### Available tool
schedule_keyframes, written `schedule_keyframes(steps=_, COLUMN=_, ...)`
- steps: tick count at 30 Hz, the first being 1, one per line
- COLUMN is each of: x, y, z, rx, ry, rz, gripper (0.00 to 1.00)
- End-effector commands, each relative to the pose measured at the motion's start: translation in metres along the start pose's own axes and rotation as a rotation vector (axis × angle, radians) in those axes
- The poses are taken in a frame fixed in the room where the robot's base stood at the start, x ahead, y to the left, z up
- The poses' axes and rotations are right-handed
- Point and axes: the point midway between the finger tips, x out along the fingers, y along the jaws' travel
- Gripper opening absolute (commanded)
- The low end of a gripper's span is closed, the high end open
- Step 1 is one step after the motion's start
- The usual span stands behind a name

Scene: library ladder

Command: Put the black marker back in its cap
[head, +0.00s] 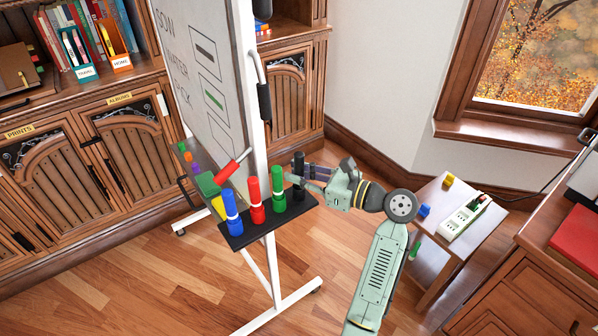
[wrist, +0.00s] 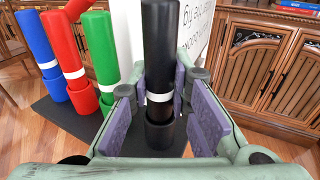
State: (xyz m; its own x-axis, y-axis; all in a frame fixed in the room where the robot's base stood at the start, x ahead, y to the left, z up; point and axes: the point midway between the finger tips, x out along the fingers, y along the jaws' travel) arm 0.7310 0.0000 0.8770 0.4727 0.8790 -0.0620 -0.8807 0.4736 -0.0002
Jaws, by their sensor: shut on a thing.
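The black marker (wrist: 160,45) stands upright with a white band low on its barrel; it also shows in the head view (head: 298,162). Its lower end meets the black cap (wrist: 160,137) on the dark holder strip (head: 262,229). I cannot tell how deep it sits in the cap. My gripper (wrist: 163,110) is shut on the marker, its purple pads on either side near the white band. In the head view my gripper (head: 310,177) reaches in from the right, hiding part of the marker.
Blue (head: 231,211), red (head: 255,196) and green (head: 278,188) markers stand upright in the same strip, left of the black one. The whiteboard (head: 205,75) rises behind. A small side table (head: 467,225) stands to the right.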

Motion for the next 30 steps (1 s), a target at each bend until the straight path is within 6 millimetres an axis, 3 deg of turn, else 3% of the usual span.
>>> schedule_keyframes(steps=12, x=0.0007, y=0.0, z=-0.0106, rx=0.0, ry=0.0, rz=0.0, gripper=0.0)
schedule_keyframes(steps=13, x=0.0006, y=0.0, z=-0.0103, rx=0.0, ry=0.0, rz=0.0, gripper=0.19)
schedule_keyframes(steps=15, x=0.0006, y=0.0, z=-0.0101, rx=0.0, ry=0.0, rz=0.0, gripper=0.24)
schedule_keyframes(steps=23, x=0.0007, y=0.0001, z=-0.0099, rx=-0.001, ry=0.0, rz=0.0, gripper=0.41)
schedule_keyframes(steps=30, x=0.0007, y=0.0001, z=-0.01, rx=-0.001, ry=0.0, rz=0.0, gripper=0.41)
